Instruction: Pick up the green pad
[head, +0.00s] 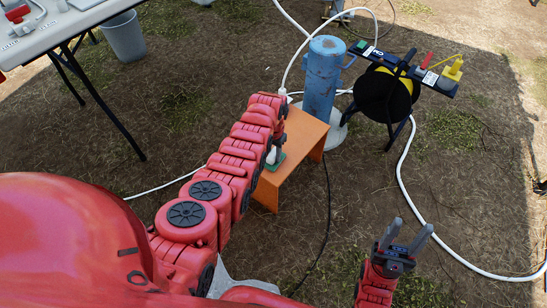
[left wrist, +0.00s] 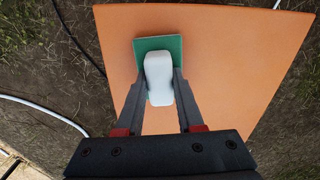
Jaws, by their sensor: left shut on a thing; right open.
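The green pad (head: 279,163) is at the orange stand (head: 303,127) in the head view. In the left wrist view the pad (left wrist: 173,44) is a green square with a rounded white block (left wrist: 159,78) on it. My left gripper (left wrist: 161,82) has a finger on each side of the white block and is shut on it. Its fingers and the block hide part of the green square. I cannot tell whether the pad touches the stand's top. My right gripper (head: 408,236) is open and empty, low on the right, over the ground.
A blue well pipe (head: 322,80) stands right behind the orange stand. A black and yellow reel (head: 384,95) is to its right. A white hose (head: 405,185) curves over the ground. A table (head: 60,30) and grey bucket (head: 125,38) are at the upper left.

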